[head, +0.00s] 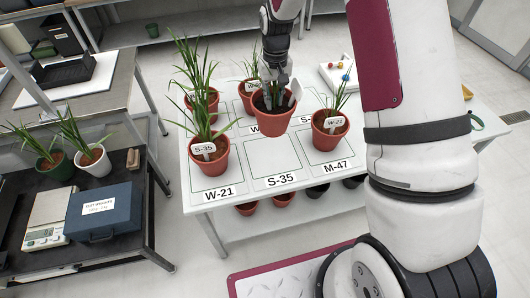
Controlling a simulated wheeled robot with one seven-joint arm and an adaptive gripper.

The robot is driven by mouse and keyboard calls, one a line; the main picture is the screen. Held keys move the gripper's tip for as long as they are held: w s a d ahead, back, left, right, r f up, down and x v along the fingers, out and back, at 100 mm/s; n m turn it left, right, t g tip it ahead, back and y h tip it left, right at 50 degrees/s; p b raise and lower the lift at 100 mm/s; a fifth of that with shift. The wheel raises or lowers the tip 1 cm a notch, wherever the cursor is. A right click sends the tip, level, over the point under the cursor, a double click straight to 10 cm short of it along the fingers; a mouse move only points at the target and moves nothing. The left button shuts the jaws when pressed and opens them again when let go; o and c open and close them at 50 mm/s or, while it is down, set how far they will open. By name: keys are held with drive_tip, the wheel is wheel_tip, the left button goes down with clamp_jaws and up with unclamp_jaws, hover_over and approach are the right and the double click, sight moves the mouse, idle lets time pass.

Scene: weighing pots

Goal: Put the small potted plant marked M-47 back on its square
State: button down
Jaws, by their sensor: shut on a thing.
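My gripper (277,98) is shut on a terracotta pot (272,122) with dark soil and a few green leaves, above the middle of the white table. The square labelled M-47 (334,159) is at the table's front right. A pot tagged W-21 (330,140) appears to stand on it. The square labelled S-35 (275,167), front middle, looks bare. A pot tagged S-35 (209,166) stands on the square labelled W-21 (216,185).
More potted plants (204,106) stand in the back row, partly hidden by my gripper. A white tray (343,77) with small coloured pieces lies back right. A dark cart at left holds a scale (46,228), a blue box (104,212) and two potted plants (93,159).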

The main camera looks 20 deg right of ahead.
sight(276, 106)
drive_tip(key=f, duration=0.1)
drive_tip(key=f+b, duration=0.1)
drive_tip(key=f+m+b, duration=0.1)
drive_tip(key=shift+s+d, duration=0.25)
drive_tip(key=shift+d, duration=0.1)
drive_tip(key=s+d+f+m, duration=0.1)
drive_tip(key=s+d+f+m+b, duration=0.1)
drive_tip(key=m, duration=0.1)
drive_tip(key=s+d+f+m+b, duration=0.1)
drive_tip(key=shift+s+d+m, duration=0.1)
drive_tip(key=shift+s+m, duration=0.2)
drive_tip(key=shift+m, duration=0.1)
drive_tip(key=s+d+f+m+b, duration=0.25)
drive_tip(key=s+d+m, duration=0.45)
drive_tip(key=m, duration=0.5)
drive_tip(key=w+a, duration=0.3)
drive_tip(key=w+a+f+p, duration=0.1)
drive_tip(key=w+a, duration=0.2)
drive_tip(key=a, duration=0.1)
drive_tip(key=w+a+f+p, duration=0.1)
drive_tip(key=w+a, duration=0.2)
drive_tip(key=w, duration=0.1)
drive_tip(key=shift+w+a, duration=0.1)
drive_tip(key=shift+a, duration=0.3)
drive_tip(key=shift+w+a+f, duration=0.15)
drive_tip(key=shift+w+a, duration=0.05)
drive_tip(key=shift+a, duration=0.05)
drive_tip(key=shift+f, duration=1.8)
